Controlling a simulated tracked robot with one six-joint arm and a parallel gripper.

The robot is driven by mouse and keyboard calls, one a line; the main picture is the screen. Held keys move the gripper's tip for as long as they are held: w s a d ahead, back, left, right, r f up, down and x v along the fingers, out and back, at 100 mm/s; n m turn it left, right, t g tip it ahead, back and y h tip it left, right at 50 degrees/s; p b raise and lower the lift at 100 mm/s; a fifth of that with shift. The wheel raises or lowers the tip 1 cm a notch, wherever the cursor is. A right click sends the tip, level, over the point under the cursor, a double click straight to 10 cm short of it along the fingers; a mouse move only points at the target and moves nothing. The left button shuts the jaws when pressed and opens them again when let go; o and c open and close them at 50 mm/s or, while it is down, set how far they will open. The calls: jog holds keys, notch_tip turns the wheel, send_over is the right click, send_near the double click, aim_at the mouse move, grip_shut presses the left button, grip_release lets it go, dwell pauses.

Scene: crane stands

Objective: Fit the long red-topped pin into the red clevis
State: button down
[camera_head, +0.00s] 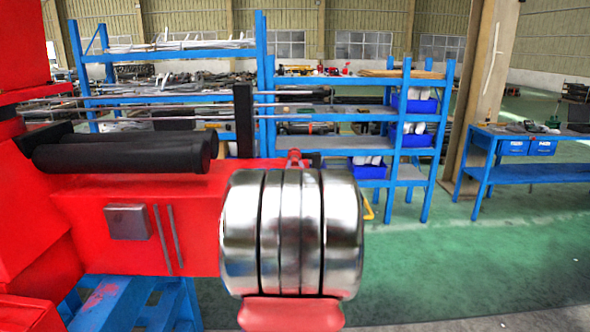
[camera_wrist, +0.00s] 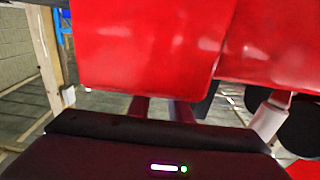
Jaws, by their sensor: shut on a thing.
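My gripper (camera_wrist: 163,108) shows at the bottom of the wrist view as a dark body with a lit strip and two dark reddish fingers. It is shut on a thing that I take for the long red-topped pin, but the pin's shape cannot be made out. Large red surfaces fill the wrist view just beyond the fingers; I cannot tell which part is the clevis. In the head view, my silver arm joint hides the gripper. A small red piece (camera_head: 295,156) shows just above that joint; I cannot tell whether it is the pin top or the clevis.
A red crane body (camera_head: 90,225) with black cylinders (camera_head: 120,158) fills the left, on a blue stand (camera_head: 130,300). Blue shelving (camera_head: 262,90) with bins stands behind. A blue workbench (camera_head: 540,172) is at the right. The green floor at the right is clear.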

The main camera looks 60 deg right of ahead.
jog(key=shift+x, duration=0.85)
dwell(0.3)
jog(key=c, duration=1.5)
grip_release()
jog(key=shift+c, duration=0.2)
jog(key=shift+v, duration=2.55)
jog(key=v, duration=1.3)
jog(key=shift+a, duration=0.35)
